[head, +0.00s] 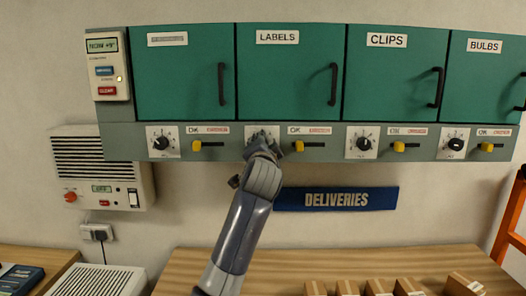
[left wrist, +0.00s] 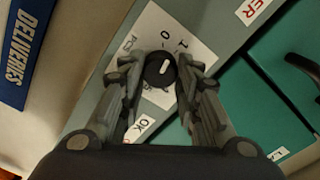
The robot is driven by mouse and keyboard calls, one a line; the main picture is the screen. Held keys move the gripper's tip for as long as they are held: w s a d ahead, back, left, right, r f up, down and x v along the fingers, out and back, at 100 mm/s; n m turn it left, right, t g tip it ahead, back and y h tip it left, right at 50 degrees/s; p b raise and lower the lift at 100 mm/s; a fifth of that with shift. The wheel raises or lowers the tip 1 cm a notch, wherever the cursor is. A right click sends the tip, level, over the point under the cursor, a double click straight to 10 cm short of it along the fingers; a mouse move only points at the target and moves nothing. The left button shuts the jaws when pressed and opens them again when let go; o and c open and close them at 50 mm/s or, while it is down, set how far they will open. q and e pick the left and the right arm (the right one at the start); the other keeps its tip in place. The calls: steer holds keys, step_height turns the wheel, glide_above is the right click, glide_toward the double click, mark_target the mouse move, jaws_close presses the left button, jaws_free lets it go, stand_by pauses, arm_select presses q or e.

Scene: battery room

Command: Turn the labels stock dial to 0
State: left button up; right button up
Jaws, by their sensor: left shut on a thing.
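The labels stock dial is a black round knob (left wrist: 160,70) on a white number plate (left wrist: 150,38), on the strip below the LABELS door (head: 285,75). Its white mark shows in the left wrist view, but I cannot tell for certain which number it points at. In the head view my gripper hides most of the knob, while the plate (head: 250,131) shows around it. My left gripper (head: 265,145) is shut on the knob, with one finger on either side in the left wrist view (left wrist: 160,67). My right gripper is not in view.
Yellow switches, one just right of the gripper (head: 299,147), and other dials (head: 364,143) line the strip. Black door handles (head: 333,84) stick out above. A blue DELIVERIES sign (head: 340,199) hangs below. Small boxes (head: 377,287) stand on the wooden bench (head: 240,262).

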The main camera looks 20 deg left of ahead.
arm_select(q)
steer(key=shift+f+n+b, duration=0.1)
steer(key=shift+n+b, duration=0.4)
steer(key=shift+n, duration=1.5)
steer(key=o, duration=1.1)
steer(key=shift+c, duration=0.2)
steer(key=v, duration=1.2)
